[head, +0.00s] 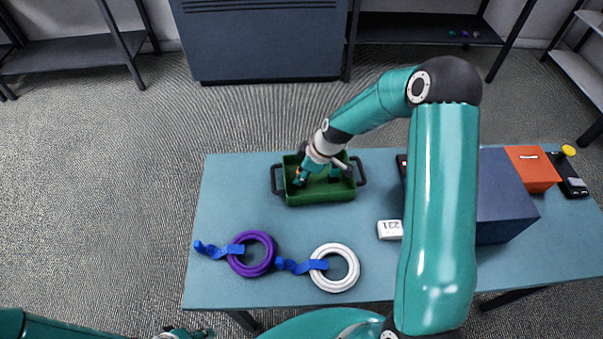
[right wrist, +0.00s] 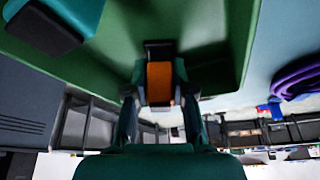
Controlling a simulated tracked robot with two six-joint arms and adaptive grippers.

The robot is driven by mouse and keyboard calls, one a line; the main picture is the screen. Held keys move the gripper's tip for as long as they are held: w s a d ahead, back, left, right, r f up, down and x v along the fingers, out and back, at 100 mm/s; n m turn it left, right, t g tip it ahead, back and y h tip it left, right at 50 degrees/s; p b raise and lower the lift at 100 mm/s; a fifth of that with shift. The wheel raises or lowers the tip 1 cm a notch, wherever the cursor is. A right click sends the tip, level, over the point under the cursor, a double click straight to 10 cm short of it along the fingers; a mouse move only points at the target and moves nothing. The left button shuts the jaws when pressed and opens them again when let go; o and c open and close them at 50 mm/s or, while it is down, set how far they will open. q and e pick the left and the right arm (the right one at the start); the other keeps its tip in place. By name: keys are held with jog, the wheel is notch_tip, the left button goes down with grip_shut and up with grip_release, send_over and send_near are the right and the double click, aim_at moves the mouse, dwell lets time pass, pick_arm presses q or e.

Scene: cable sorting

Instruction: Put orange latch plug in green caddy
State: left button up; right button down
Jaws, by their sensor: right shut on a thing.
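The green caddy (head: 320,196), a shallow open tray with black side handles, stands near the table's far edge. My right gripper (head: 300,180) reaches down inside its left part. In the right wrist view, the gripper (right wrist: 155,100) is shut on the orange latch plug (right wrist: 160,83), an orange block with a black end, with green caddy walls (right wrist: 225,60) around it. I cannot tell whether the plug touches the caddy floor. A teal and dark piece (right wrist: 60,22) also shows inside the caddy. My left gripper (head: 180,333) is only partly in view at the bottom edge.
A purple cable coil (head: 262,268) and a white one (head: 352,272), both with blue straps, lie at the front. A white labelled block (head: 390,230), a dark blue box (head: 505,205) and an orange box (head: 533,170) are to the right.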

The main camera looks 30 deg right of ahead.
jog(key=c, duration=1)
grip_release()
jog(key=shift+r, duration=0.15)
jog(key=b+v, duration=0.1)
jog(key=v, duration=1.1)
